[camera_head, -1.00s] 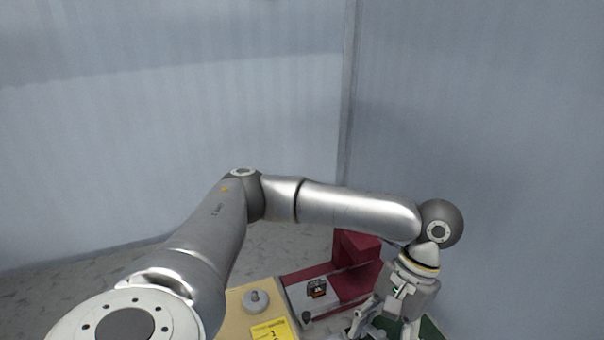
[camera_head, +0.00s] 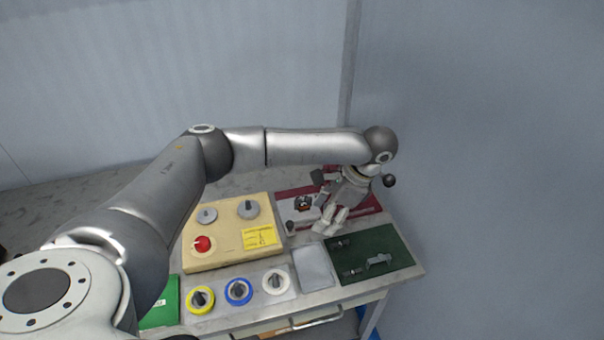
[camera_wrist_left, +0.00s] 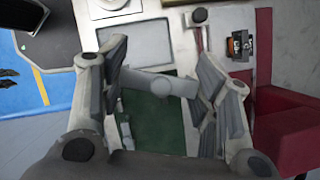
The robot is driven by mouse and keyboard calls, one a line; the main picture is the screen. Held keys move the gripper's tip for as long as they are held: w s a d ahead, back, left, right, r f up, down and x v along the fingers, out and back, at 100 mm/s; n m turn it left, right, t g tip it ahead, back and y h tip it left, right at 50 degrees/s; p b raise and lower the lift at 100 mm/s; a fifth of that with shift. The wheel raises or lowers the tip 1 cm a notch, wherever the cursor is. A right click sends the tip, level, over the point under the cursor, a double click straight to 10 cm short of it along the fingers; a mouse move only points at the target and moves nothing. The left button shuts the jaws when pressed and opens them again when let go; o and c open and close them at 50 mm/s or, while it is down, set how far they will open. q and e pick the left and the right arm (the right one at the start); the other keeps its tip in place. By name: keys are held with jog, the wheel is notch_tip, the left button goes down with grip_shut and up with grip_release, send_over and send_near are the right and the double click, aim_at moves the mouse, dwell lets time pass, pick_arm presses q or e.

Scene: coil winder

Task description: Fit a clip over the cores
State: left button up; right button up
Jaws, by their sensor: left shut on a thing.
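My left gripper (camera_head: 333,221) hangs over the right side of the bench, between the red machine and the green mat. My right gripper is not in view.
A green mat (camera_head: 398,247) holds grey parts (camera_head: 378,260). The red machine (camera_head: 288,194) is behind. A beige panel (camera_head: 205,259) with knobs and a yellow note (camera_head: 260,238) stands left. Yellow, blue and white rings lie in front. A grey pad (camera_head: 313,268) is bare.

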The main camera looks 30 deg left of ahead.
pick_arm(q)
jog(key=w+a+f+m+t+p, duration=0.1)
jog(key=w+a+m+t, duration=0.2)
jog(key=w+a+m, duration=0.3)
jog(key=m+t+p, duration=0.2)
jog(key=m, duration=0.6)
send_over(303, 199)
jog(key=shift+f, duration=0.85)
notch_tip(303, 199, down, 4)
jog(key=b, duration=0.5)
jog(key=shift+f, duration=0.15)
jog(key=shift+f+b, duration=0.35)
jog(key=shift+b, duration=0.3)
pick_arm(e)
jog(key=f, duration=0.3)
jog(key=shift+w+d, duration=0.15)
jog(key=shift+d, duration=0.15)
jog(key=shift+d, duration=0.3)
pick_arm(q)
jog(key=shift+p, duration=0.55)
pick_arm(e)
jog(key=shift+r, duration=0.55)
pick_arm(q)
jog(key=shift+f, duration=0.15)
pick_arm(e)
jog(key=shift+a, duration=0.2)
